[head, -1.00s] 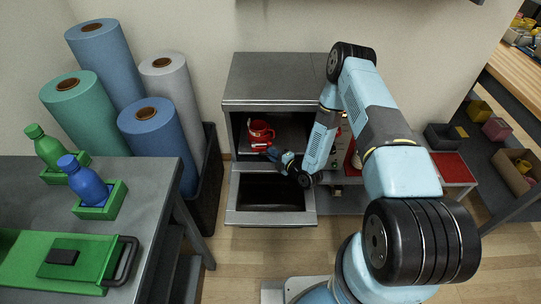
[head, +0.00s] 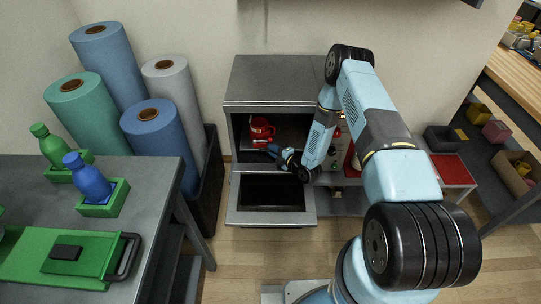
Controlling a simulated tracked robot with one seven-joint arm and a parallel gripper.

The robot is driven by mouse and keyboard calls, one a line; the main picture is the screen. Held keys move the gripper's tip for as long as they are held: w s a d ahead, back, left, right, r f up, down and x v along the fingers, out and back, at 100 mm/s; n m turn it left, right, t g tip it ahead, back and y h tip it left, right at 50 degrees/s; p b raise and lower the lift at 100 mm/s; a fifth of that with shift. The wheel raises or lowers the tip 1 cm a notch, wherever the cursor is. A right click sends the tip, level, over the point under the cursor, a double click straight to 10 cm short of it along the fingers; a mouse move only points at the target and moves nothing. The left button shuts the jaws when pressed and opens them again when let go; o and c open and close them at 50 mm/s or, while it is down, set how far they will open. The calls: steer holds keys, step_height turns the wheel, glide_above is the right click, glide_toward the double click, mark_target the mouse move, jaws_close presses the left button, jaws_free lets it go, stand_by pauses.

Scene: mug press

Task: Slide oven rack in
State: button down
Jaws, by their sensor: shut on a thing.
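The oven (head: 280,82) is a grey metal box against the back wall, with its door (head: 230,215) folded down in front. A red mug (head: 262,129) stands upright inside the opening. The oven rack (head: 254,148) is a dark surface under the mug and is hard to make out. My gripper (head: 271,150) is at the oven opening, just in front of and below the mug. It is shut on what appears to be the rack's front edge. My arm covers the right side of the oven, and the contact is too small to see clearly.
A grey table (head: 150,185) at left carries green and blue bottles in green holders and a green tray (head: 60,262). Large rolls (head: 158,130) stand in a dark bin left of the oven. A shelf with a red surface (head: 450,168) stands at right.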

steer(key=shift+w+d+f, duration=0.1)
steer(key=shift+w+f, duration=0.05)
steer(key=c, duration=1.2)
jaws_free()
steer(key=shift+c, duration=0.2)
